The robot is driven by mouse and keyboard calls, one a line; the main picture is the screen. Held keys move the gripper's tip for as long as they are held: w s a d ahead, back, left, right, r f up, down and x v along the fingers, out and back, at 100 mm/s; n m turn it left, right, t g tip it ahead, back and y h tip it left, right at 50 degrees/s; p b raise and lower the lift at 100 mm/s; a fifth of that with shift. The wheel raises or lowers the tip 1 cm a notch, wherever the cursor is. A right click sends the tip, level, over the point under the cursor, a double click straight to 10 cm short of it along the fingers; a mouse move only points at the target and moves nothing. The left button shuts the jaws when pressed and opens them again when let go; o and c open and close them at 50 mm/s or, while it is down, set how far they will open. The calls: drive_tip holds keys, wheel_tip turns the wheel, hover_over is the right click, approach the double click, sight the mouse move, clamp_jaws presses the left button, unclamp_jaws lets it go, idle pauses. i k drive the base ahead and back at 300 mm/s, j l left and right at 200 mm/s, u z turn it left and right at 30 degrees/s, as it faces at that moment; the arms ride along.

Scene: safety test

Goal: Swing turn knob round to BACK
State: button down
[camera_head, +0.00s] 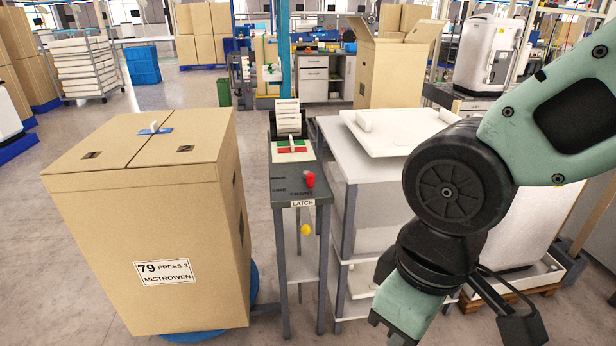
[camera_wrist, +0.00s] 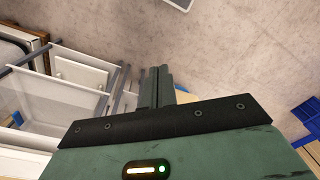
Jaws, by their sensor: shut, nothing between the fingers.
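A red knob (camera_head: 309,180) sits on the dark top of a narrow grey stand (camera_head: 288,187) in the head view. Small printed words lie around it; the one just in front seems to read FRONT, the others are too small to read. Which word the knob points at, I cannot tell. A LATCH label (camera_head: 303,203) is on the stand's front edge, with a yellow knob (camera_head: 305,229) below. My gripper's fingers (camera_wrist: 158,85) are shut and empty in the wrist view, over floor. In the head view my wrist is low right of the stand; the fingertips are out of frame.
A large cardboard box (camera_head: 145,215) stands close left of the stand. A white-topped table (camera_head: 368,160) with a white tray (camera_head: 393,130) is close on the right. A red and green panel (camera_head: 293,148) with a small lever lies behind the knob. Floor is clear beyond the box.

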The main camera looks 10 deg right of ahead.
sight(309, 177)
drive_tip(key=i+j, duration=0.15)
drive_tip(key=i, duration=0.3)
drive_tip(key=i+j, duration=0.1)
drive_tip(key=i, duration=0.35)
drive_tip(key=i+j, duration=0.15)
drive_tip(key=i, duration=0.3)
